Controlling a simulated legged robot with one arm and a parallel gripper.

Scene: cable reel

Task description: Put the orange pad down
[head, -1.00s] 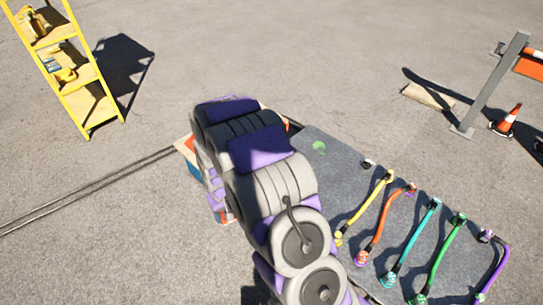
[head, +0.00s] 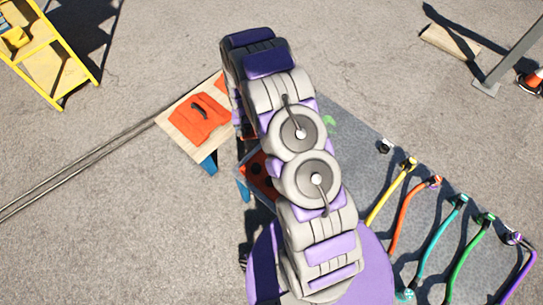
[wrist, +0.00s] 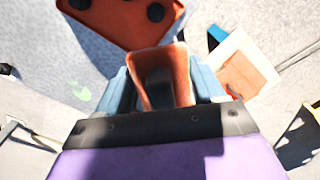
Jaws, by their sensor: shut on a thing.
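An orange piece (wrist: 165,65) with a dark hollow sits between the fingers of my gripper (wrist: 168,88) in the wrist view. The gripper is shut on it; in the head view my arm hides the gripper. An orange panel with black round spots (wrist: 125,18) shows beyond the fingers. It also shows beside my arm in the head view (head: 262,175). I cannot tell whether it joins the held piece. A flat orange pad with a dark handle (head: 197,121) lies on a pale wooden board (head: 177,118). That board also shows right of the fingers in the wrist view (wrist: 238,48).
A grey panel (head: 352,150) carries several coloured cables at right. A yellow shelf (head: 52,62) stands at upper left. A grey post (head: 508,58), a wooden block (head: 450,40) and a cone (head: 532,82) stand at upper right. Open pavement lies at lower left.

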